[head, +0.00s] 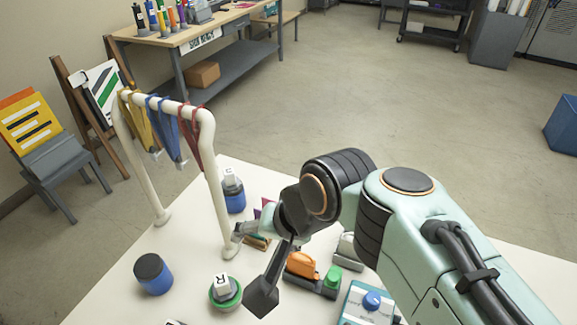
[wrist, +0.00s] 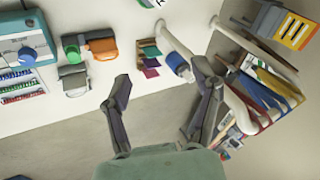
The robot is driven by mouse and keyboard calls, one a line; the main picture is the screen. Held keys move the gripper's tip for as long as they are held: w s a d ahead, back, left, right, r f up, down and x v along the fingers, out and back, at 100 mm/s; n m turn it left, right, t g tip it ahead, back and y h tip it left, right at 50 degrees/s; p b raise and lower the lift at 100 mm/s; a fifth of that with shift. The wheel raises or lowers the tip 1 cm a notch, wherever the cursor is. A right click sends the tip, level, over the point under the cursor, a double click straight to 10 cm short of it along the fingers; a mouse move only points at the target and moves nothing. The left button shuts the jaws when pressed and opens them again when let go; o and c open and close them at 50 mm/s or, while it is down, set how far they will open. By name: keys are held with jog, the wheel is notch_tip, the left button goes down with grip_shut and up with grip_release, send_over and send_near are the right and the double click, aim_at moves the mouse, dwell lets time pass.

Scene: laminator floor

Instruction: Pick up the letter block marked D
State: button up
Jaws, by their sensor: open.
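In the head view, a white letter block (head: 232,179) sits on a blue jar (head: 235,201) behind the right post of the rack; its letter is too small to read. I cannot make out a D on either block. My gripper (head: 250,265) is open and empty above the table, its fingers spread. In the wrist view, the gripper (wrist: 163,82) has the blue jar (wrist: 177,63) just beyond its right finger.
A white rack (head: 212,190) with hanging coloured straps stands left of my gripper. A dark-lidded blue jar (head: 153,275) stands at front left. An orange-and-green device (head: 303,264) and a blue-knobbed box (head: 368,305) lie to the right. The table's front-left area has bare room.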

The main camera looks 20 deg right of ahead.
jog(key=w+d+r+m+t, duration=0.2)
jog(key=w+d+r+m, duration=0.2)
jog(key=w, duration=0.5)
jog(key=w+d+f+m+t+h, duration=0.1)
jog(key=w+d+f+m, duration=0.1)
jog(key=w+d, duration=0.5)
jog(key=w+d+f+m+h, duration=0.1)
jog(key=w+d+f+m, duration=0.1)
jog(key=w+d, duration=0.5)
jog(key=w+d+f+n+g+h, duration=0.1)
jog(key=f, duration=0.7)
jog(key=w+d+f+n+g+h, duration=0.1)
jog(key=w+f+g, duration=0.1)
jog(key=f, duration=0.7)
jog(key=w+d+f+n+g+h, duration=0.1)
jog(key=w+f+g+h, duration=0.1)
jog(key=f, duration=0.6)
jog(key=shift+w+d+f, duration=0.1)
jog(key=shift+d+f, duration=0.05)
jog(key=shift+f, duration=0.15)
jog(key=x, duration=0.7)
jog(key=shift+s, duration=0.2)
grip_shut()
